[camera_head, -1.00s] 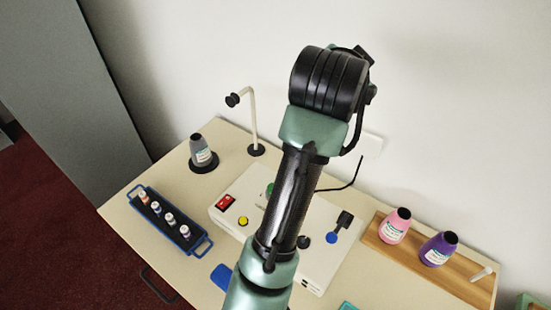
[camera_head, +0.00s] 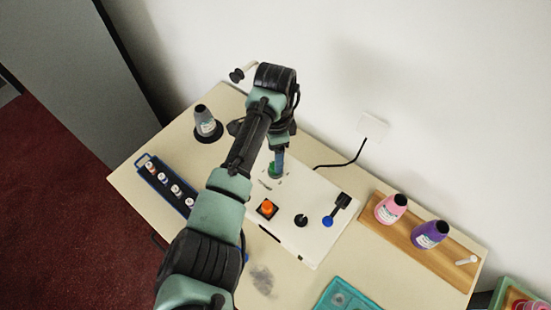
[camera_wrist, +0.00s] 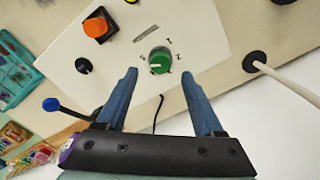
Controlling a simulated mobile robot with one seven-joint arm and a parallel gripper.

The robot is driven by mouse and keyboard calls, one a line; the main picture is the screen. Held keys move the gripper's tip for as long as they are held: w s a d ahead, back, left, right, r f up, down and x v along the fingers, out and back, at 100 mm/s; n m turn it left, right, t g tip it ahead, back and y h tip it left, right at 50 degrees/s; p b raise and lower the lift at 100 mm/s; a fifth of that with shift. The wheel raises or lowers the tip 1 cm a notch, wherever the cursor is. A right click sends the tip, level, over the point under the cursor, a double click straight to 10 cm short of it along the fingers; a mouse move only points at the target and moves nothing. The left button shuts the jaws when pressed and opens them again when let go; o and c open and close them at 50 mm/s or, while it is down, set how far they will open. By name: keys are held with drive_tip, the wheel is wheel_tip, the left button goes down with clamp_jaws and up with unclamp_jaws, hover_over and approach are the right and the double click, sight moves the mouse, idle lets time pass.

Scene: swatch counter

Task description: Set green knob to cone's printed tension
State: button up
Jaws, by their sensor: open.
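The green knob (camera_head: 272,172) is on the white control box (camera_head: 325,208), partly hidden by my gripper (camera_head: 279,158) in the head view. In the wrist view the knob (camera_wrist: 160,62) shows a pale pointer line, with small dark marks around it too small to read. My gripper (camera_wrist: 159,74) is open, its two blue fingers apart with the knob lying between and just beyond their tips; contact cannot be told. A grey cone (camera_head: 206,122) with a pale label stands on a black base at the back left; its print is too small to read.
The box also carries an orange button (camera_head: 267,207), a black knob (camera_head: 301,220) and a blue-tipped lever (camera_head: 328,221). Pink (camera_head: 390,208) and purple (camera_head: 430,234) cones stand on a wooden board at right. A bent white post (camera_wrist: 285,78) rises beside the box.

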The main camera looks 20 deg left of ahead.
wheel_tip(320, 180, down, 5)
drive_tip(key=shift+r, duration=0.1)
idle(0.3)
clamp_jaws()
